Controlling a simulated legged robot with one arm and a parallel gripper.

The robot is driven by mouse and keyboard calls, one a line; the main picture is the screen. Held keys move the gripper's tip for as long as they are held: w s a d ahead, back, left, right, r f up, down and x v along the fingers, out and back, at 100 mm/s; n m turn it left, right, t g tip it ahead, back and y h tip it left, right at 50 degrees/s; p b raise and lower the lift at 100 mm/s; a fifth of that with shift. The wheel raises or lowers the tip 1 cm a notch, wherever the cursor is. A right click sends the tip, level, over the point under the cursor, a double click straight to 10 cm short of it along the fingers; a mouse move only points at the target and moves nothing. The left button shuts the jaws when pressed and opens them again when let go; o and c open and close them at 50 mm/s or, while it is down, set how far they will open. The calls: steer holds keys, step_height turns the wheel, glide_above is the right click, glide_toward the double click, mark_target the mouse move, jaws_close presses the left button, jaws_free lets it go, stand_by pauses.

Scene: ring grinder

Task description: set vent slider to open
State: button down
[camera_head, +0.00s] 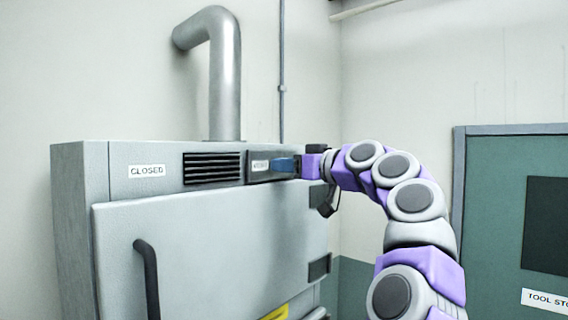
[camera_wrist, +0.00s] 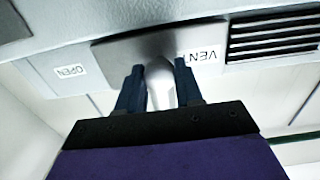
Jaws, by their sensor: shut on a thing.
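The vent slider is a dark plate (camera_head: 254,178) at the top front of the grey machine, with a label reading VENT (camera_wrist: 200,58). Its pale knob (camera_wrist: 160,85) stands between my fingers. My gripper (camera_head: 284,164) is shut on the knob, its dark blue fingers on either side in the wrist view (camera_wrist: 160,90). A black slatted grille (camera_head: 212,167) lies left of the plate, its slats showing. It is at the upper right in the wrist view (camera_wrist: 272,35). A CLOSED label (camera_head: 147,171) sits left of the grille. An OPEN label (camera_wrist: 70,71) sits beyond the plate's other end; the arm hides it in the head view.
The machine's door (camera_head: 205,250) below has a dark curved handle (camera_head: 148,278) and hinges at its right. A metal pipe (camera_head: 225,80) rises from the top.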

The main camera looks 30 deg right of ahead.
steer(key=shift+d+r, duration=0.1)
steer(key=shift+d, duration=0.1)
steer(key=c, duration=1.1)
jaws_free()
steer(key=shift+w+d, duration=0.15)
steer(key=shift+d, duration=0.15)
steer(key=shift+o, duration=0.7)
steer(key=shift+d, duration=0.2)
steer(key=shift+o, duration=1)
